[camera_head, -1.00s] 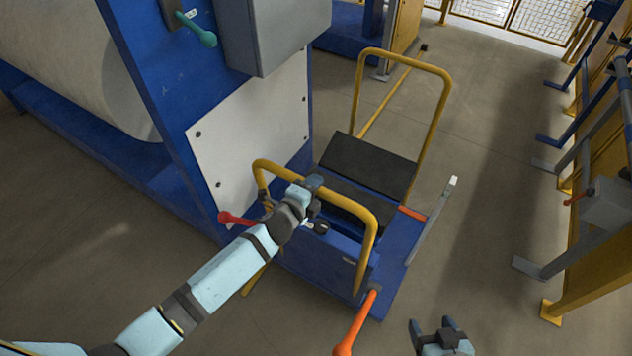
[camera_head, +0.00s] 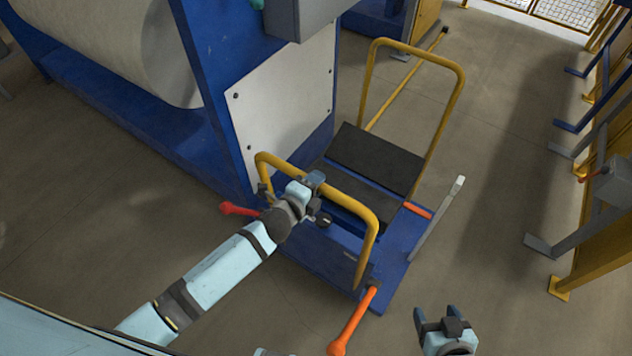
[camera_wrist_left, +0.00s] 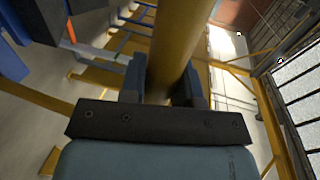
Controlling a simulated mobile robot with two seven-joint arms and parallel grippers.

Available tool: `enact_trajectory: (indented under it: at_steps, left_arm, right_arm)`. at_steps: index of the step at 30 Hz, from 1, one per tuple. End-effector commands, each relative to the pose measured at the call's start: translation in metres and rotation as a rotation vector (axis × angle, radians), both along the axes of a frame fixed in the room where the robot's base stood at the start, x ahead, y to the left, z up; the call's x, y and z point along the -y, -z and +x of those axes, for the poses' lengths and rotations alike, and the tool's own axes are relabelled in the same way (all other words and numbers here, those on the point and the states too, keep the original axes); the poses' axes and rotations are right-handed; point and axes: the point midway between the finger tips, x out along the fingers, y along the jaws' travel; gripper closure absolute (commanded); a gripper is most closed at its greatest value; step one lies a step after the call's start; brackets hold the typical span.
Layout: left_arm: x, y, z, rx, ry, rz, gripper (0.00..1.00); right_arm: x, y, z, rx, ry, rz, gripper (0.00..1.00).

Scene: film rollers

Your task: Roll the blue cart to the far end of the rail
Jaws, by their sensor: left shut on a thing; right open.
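The blue cart (camera_head: 395,257) stands in the middle of the head view, with black pads on top and yellow hoop handles at its near and far ends. My left gripper (camera_head: 313,182) is shut on the near yellow handle (camera_head: 350,187). In the left wrist view the yellow bar (camera_wrist_left: 178,50) lies between the fingers of my left gripper (camera_wrist_left: 162,82). My right gripper (camera_head: 437,318) is open and empty at the lower right, apart from the cart. The yellow rail (camera_head: 410,75) shows on the floor beyond the cart; its near part is hidden by the cart.
A blue machine frame (camera_head: 205,60) with a large white roll (camera_head: 110,40) stands close to the cart's left. Red-orange levers (camera_head: 352,322) stick out at the cart's near corners. Yellow and grey posts (camera_head: 590,235) line the right. Floor between them and the cart is clear.

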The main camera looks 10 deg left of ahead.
Motion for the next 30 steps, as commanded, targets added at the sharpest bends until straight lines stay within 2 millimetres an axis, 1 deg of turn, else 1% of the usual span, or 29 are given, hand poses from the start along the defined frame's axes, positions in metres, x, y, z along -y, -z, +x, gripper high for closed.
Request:
enact_trajectory:
  at_steps: [1,8,9,12,20,23,26,30]
  left_arm:
    - [-0.001,0.003,-0.003,-0.007,0.001,0.002,1.0]
    - [-0.001,0.005,-0.004,-0.008,0.002,0.004,1.0]
    - [-0.001,0.005,-0.004,-0.008,0.002,0.004,0.66]
    - [-0.001,0.005,-0.004,-0.008,0.001,0.004,0.45]
    - [0.0,0.003,-0.003,-0.004,0.001,0.002,0.45]
    - [-0.002,0.002,-0.008,-0.004,0.001,0.002,0.45]
    - [-0.007,0.001,-0.02,-0.005,0.002,0.001,0.45]
    - [-0.017,-0.004,-0.048,-0.007,0.002,0.002,0.45]
  right_arm:
    - [0.0,-0.001,0.001,0.001,0.001,0.0,0.31]
    - [0.0,-0.001,0.001,0.002,0.0,0.001,0.31]
    - [0.0,-0.001,0.001,0.002,0.0,0.001,0.31]
    - [0.0,-0.001,0.001,0.002,0.0,0.001,0.31]
    - [0.0,0.0,-0.001,-0.001,0.0,0.001,0.31]
    - [0.0,0.001,-0.001,-0.001,0.0,0.001,0.31]
    - [0.0,0.003,-0.001,-0.001,0.0,0.001,0.31]
    - [-0.001,0.008,-0.001,-0.003,-0.001,0.001,0.31]
